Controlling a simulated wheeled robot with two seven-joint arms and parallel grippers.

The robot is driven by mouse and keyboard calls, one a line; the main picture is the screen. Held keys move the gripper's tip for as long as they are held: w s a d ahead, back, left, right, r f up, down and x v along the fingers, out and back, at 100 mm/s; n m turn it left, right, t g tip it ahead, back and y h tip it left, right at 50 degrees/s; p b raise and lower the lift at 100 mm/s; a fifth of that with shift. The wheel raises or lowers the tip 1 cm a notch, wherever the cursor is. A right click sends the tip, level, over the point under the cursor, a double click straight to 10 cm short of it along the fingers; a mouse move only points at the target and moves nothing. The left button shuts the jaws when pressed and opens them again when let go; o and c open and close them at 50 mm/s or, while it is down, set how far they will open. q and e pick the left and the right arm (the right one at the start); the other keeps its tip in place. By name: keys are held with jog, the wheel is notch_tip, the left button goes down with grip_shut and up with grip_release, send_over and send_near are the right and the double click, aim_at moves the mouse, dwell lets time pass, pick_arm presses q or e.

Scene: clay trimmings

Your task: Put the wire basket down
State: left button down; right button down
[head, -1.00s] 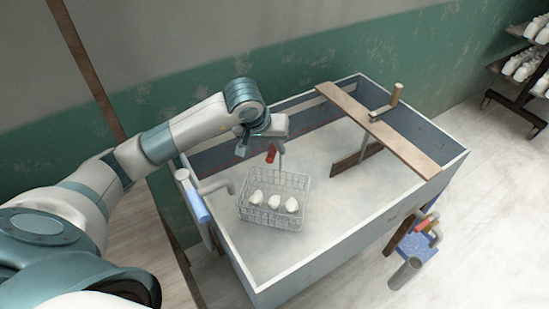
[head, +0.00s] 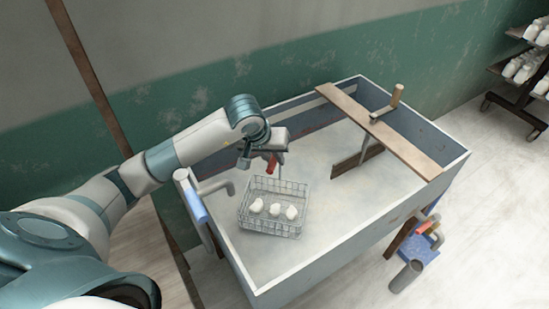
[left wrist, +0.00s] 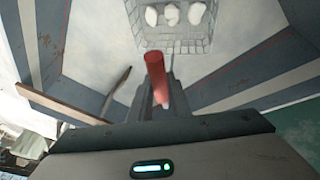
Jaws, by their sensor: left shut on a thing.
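The wire basket (head: 272,232) is a grey mesh box with a red handle (head: 273,165) on its far side. It holds three white lumps (head: 274,210) and is inside the large blue-grey trough (head: 345,237), over its pale floor. I cannot tell whether its bottom touches that floor. My left gripper (head: 271,160) is shut on the red handle, at the far side of the basket. In the left wrist view, the red handle (left wrist: 155,66) stands between the fingers (left wrist: 157,92), and the basket (left wrist: 176,44) shows beyond it at the top. My right gripper is out of view.
A brown board (head: 378,130) with a crank lies across the trough's right part, with a paddle below it. A pipe with a blue sleeve (head: 194,201) is at the left rim. Pale trough floor is free right of the basket. A shelf of white pieces stands at far right.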

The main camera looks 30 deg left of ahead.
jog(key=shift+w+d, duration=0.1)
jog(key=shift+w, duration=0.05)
pick_arm(q)
jog(key=c, duration=1.7)
grip_release()
jog(key=shift+f, duration=0.1)
jog(key=shift+o, duration=0.2)
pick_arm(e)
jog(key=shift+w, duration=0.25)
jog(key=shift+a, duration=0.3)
